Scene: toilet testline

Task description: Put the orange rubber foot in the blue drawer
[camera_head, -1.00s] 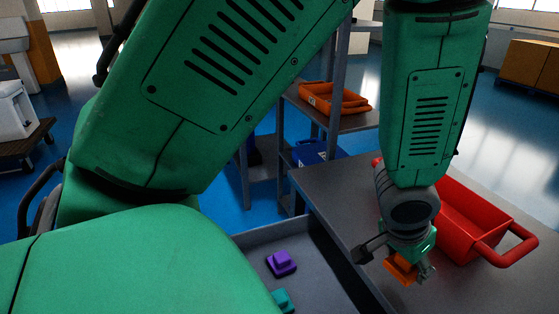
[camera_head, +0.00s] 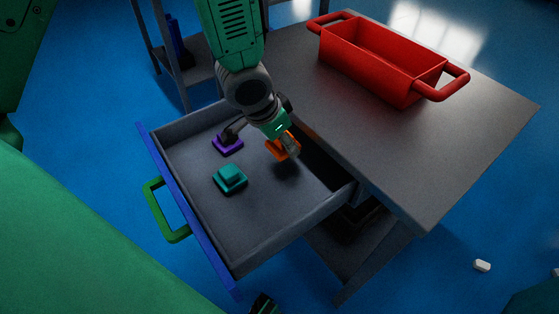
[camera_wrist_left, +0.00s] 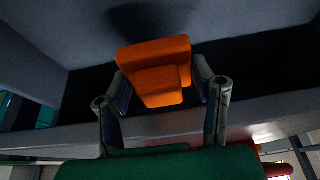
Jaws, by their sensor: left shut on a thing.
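The orange rubber foot (camera_head: 281,149) is held in my left gripper (camera_head: 262,139), over the back part of the open drawer with the blue front (camera_head: 185,205). In the left wrist view the fingers (camera_wrist_left: 163,92) are shut on both sides of the orange foot (camera_wrist_left: 158,72). A shadow lies on the grey surface beyond it, and the foot looks apart from that surface. A purple foot (camera_head: 227,143) and a teal foot (camera_head: 230,178) lie on the drawer floor. My right gripper is not clearly seen.
The drawer has a green handle (camera_head: 163,212) and grey side walls. A red bin (camera_head: 375,60) with handles stands on the grey tabletop (camera_head: 440,150), behind and right of the drawer. The drawer's front right floor is clear.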

